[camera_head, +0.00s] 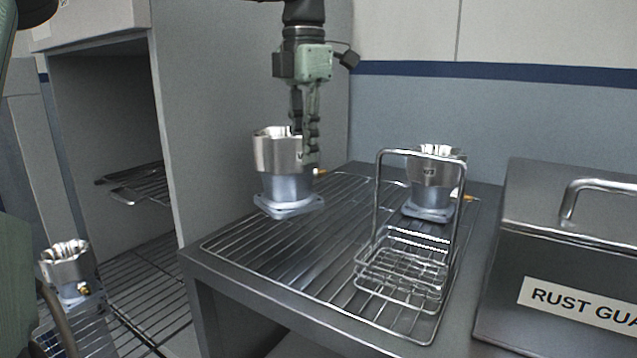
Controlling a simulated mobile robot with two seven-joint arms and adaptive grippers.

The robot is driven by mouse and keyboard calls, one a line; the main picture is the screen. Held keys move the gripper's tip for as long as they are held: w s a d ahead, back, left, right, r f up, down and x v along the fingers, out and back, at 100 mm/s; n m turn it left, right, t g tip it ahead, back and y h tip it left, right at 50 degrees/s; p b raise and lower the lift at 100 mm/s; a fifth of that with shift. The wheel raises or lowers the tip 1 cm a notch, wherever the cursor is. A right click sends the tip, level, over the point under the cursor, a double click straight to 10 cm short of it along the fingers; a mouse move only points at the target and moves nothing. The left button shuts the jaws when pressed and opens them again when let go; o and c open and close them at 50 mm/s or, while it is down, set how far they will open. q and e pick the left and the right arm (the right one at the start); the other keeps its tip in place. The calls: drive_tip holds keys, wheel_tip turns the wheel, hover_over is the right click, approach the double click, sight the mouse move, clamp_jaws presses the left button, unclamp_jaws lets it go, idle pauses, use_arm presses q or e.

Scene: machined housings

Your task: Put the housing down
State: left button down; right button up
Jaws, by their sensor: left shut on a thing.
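A silver housing (281,170) with a wide ringed top and a square base flange is upright in my left gripper (306,140). The gripper points down and is shut on the housing's rim at its right side. The housing is over the left part of a wire rack (240,240) on the grey table; it looks a little above the wires, though the gap is hard to judge. My right gripper is not in view.
A second housing (428,205) stands at the rack's back right, behind a wire basket with a tall handle (378,200). A lidded box marked RUST GUA (560,250) is at right. Another housing (66,265) is lower left, near an open cabinet (105,115).

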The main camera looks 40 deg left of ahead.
sight(306, 171)
use_arm(q)
drive_tip(key=shift+w+f, duration=0.1)
drive_tip(key=shift+f, duration=2.5)
drive_tip(key=c, duration=1.5)
unclamp_jaws()
wheel_tip(306, 171, up, 12)
drive_tip(key=shift+d, duration=0.15)
